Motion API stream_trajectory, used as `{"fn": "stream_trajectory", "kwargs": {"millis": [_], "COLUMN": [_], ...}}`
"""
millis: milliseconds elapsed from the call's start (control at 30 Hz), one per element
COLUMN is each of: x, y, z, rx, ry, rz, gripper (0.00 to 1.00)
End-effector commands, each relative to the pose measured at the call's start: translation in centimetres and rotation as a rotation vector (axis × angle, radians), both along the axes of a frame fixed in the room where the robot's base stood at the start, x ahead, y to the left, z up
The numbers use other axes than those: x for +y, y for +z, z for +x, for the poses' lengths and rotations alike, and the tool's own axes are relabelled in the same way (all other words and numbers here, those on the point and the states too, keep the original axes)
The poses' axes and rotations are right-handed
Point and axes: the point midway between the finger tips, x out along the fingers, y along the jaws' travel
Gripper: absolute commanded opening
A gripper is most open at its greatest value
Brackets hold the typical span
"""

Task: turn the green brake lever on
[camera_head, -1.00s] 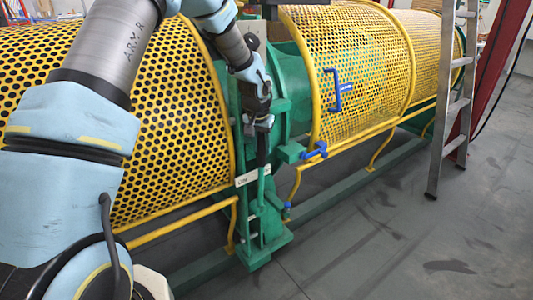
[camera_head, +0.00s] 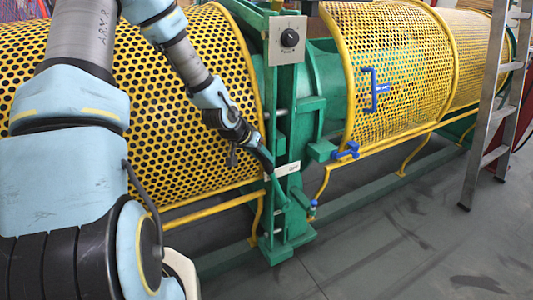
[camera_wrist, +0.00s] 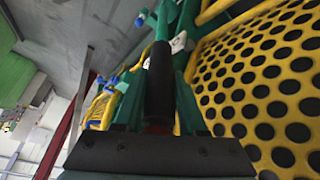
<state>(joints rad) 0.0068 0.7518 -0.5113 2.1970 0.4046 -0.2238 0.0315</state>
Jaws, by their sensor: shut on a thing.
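The brake lever's dark handle (camera_head: 266,161) shows in the head view beside the green machine post, above a small white label plate (camera_head: 288,169). It leans up to the left. My gripper (camera_head: 250,143) is at the handle's upper end, in front of the yellow perforated guard. In the wrist view the black handle (camera_wrist: 160,85) runs away from my gripper (camera_wrist: 155,150), which is shut on its near end. Green machine parts show beyond it. The lever's lower end and pivot are not clear.
A grey box with a black knob (camera_head: 290,40) tops the green post. The left yellow perforated guard (camera_head: 205,110) is close behind my arm. A blue handle (camera_head: 374,90) is on the right guard. A ladder (camera_head: 495,110) stands right. Floor in front is clear.

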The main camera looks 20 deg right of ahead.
Motion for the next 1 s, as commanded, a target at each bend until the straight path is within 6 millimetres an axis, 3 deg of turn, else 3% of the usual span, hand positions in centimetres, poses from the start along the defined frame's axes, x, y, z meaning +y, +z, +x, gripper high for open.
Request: {"fn": "stream_trajectory", "kwargs": {"millis": [400,433,500,700,1000], "x": [0.72,0.74,0.75,0.53,0.55], "y": [-0.48,-0.5,-0.5,-0.36,0.03], "z": [-0.15,-0.15,-0.13,-0.1,-0.13], "rx": [0.008,0.01,0.008,0.006,0.003], "ry": [0.006,0.006,0.007,0.004,0.003], "rz": [0.004,0.004,0.004,0.001,-0.002], "gripper": [0.0,0.41,0.49,0.69,0.69]}}
